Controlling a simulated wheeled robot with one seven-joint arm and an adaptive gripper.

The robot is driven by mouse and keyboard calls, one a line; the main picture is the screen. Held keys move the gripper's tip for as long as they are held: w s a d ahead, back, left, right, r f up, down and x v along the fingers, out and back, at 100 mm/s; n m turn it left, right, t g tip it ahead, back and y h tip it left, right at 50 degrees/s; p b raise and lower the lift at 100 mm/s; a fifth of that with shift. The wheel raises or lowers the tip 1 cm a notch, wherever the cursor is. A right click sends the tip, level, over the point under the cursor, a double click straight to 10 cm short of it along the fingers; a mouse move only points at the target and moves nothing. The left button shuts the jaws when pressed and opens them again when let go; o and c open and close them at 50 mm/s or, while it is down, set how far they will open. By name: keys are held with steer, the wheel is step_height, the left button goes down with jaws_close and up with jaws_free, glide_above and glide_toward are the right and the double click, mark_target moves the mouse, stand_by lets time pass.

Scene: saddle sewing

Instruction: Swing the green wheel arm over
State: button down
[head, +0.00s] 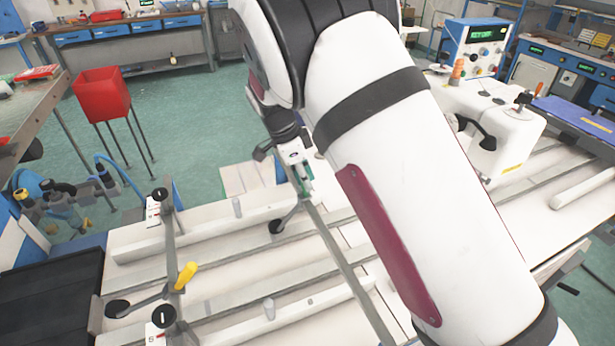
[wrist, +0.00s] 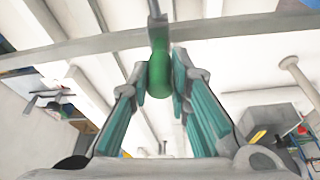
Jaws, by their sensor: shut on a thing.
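My gripper (wrist: 164,84) is shut on a green handle (wrist: 160,48), with a teal-lined finger on each side of it. The handle hangs from a thin grey rod in the wrist view. In the head view the green part (head: 307,184) shows only as a small patch at my gripper (head: 296,170), beside a long grey bar (head: 345,265). A black round foot (head: 277,227) on a short rod is just below it. My own arm hides much of this area in the head view.
A similar arm with a yellow handle (head: 186,275) stands at left on the white slatted bed (head: 235,290). A white sewing-machine head (head: 500,115) is at right. A red bin (head: 102,94) stands on the green floor (head: 190,120).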

stand_by(0.4)
steer(key=c, duration=1.5)
jaws_free()
steer(key=v, duration=1.2)
steer(key=shift+a, duration=0.1)
